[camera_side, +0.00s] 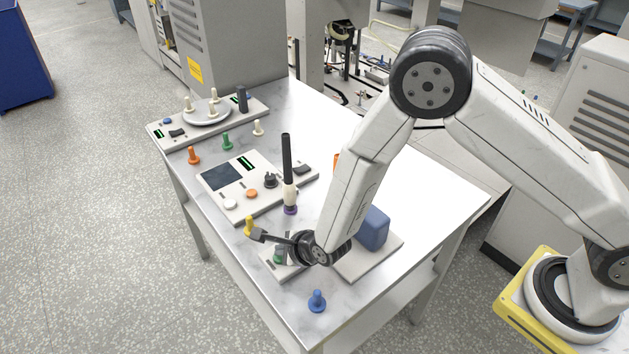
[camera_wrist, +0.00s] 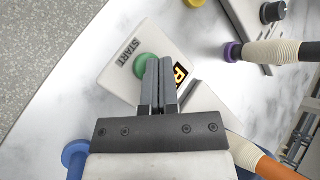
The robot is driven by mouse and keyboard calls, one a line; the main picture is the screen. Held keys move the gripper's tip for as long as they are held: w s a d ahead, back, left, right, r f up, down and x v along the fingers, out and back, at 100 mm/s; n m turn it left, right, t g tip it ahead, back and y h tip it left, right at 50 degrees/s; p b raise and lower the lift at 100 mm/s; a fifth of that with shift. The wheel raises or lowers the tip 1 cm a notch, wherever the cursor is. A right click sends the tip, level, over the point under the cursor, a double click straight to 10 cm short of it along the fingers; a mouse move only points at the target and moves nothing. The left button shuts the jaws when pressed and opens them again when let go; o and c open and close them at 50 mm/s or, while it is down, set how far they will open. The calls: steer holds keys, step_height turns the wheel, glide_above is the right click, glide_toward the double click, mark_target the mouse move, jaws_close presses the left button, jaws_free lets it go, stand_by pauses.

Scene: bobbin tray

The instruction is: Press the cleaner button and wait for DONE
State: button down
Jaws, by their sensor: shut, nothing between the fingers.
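The green START button (camera_wrist: 147,66) sits on a light panel (camera_wrist: 118,78) in the wrist view, with the word START printed beside it. My gripper (camera_wrist: 159,62) is shut and empty, its fingertips over the right part of the button. I cannot tell whether they touch it. A small black display (camera_wrist: 181,72) with yellow letters is to the right of the fingers; only a letter like R is readable, the rest being hidden. In the side view the panel (camera_side: 274,272) is mostly behind my wrist, beside a blue block (camera_side: 374,228) on a light plate.
A yellow bobbin (camera_side: 248,226) stands close to my wrist, and a blue one (camera_side: 317,300) near the table's front corner. A tall black-and-cream tool (camera_side: 287,160) stands beside the control panel (camera_side: 238,208). Green, orange and cream bobbins stand further back. The table's right side is clear.

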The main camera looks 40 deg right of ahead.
steer(key=shift+r, duration=0.45)
steer(key=shift+r, duration=0.1)
steer(key=shift+r, duration=2.45)
steer(key=shift+d, duration=0.1)
steer(key=s+d+r+n+g, duration=0.2)
steer(key=s+d+r+n, duration=0.1)
steer(key=s+d+n, duration=0.2)
steer(key=s+d+r+n+g+h, duration=0.1)
steer(key=s+d+r+n, duration=0.3)
steer(key=d+n, duration=0.5)
steer(key=s+d+r+n+g+h, duration=0.1)
steer(key=s+d+r+n+g, duration=0.2)
steer(key=s+d+n, duration=0.4)
steer(key=r+n, duration=0.1)
steer(key=n, duration=0.2)
steer(key=shift+s+n, duration=0.3)
